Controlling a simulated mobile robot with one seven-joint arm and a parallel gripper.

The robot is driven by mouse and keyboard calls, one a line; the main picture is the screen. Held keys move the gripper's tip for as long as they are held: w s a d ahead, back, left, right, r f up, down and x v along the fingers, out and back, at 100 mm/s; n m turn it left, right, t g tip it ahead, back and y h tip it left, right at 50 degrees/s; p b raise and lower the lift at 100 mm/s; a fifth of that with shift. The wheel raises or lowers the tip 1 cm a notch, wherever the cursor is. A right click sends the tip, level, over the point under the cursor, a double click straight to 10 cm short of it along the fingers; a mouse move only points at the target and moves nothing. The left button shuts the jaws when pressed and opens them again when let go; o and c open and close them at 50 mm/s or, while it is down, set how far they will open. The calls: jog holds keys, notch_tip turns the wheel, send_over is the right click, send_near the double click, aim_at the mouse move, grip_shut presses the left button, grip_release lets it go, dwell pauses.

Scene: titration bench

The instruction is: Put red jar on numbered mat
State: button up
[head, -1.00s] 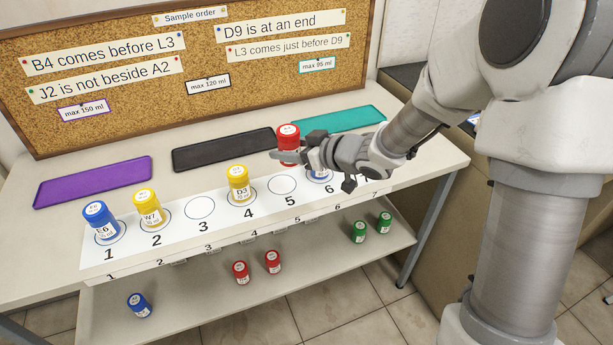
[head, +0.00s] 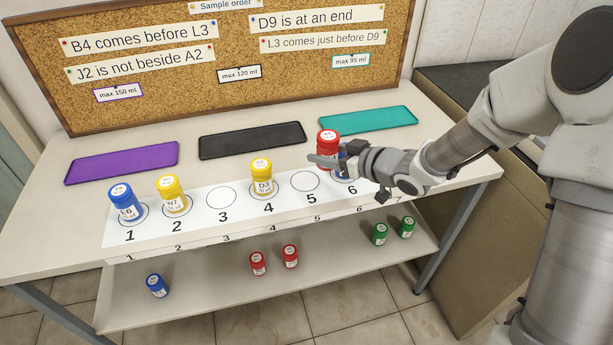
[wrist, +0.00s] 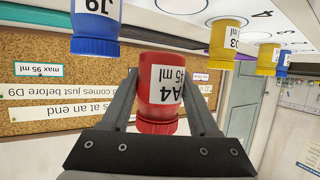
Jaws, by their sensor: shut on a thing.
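My gripper (head: 328,160) is shut on a red jar (head: 327,142), holding it upright above the back edge of the numbered mat, near spots 5 and 6. In the wrist view the red jar (wrist: 160,88) appears upside down between the two fingers, its label reading A4 and 45 ml. The numbered mat (head: 240,215) lies along the table's front. A blue jar (head: 123,202) stands on spot 1, a yellow jar (head: 172,195) on 2 and another yellow jar (head: 262,178) on 4. Spots 3 and 5 are empty. A blue jar (wrist: 96,26) near spot 6 is mostly hidden by my gripper in the head view.
Purple (head: 122,163), black (head: 252,140) and teal (head: 367,120) trays lie empty behind the mat. The lower shelf (head: 205,285) bears blue, red and green jars. A corkboard (head: 215,75) with notes stands at the back.

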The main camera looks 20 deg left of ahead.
jog(key=b, duration=0.1)
send_over(305, 181)
notch_tip(305, 181, down, 3)
jog(key=shift+f, duration=0.15)
jog(key=shift+f+b, duration=0.9)
jog(key=shift+f, duration=1.05)
jog(key=shift+f, duration=0.1)
jog(key=shift+f, duration=0.15)
jog(key=o, duration=1.4)
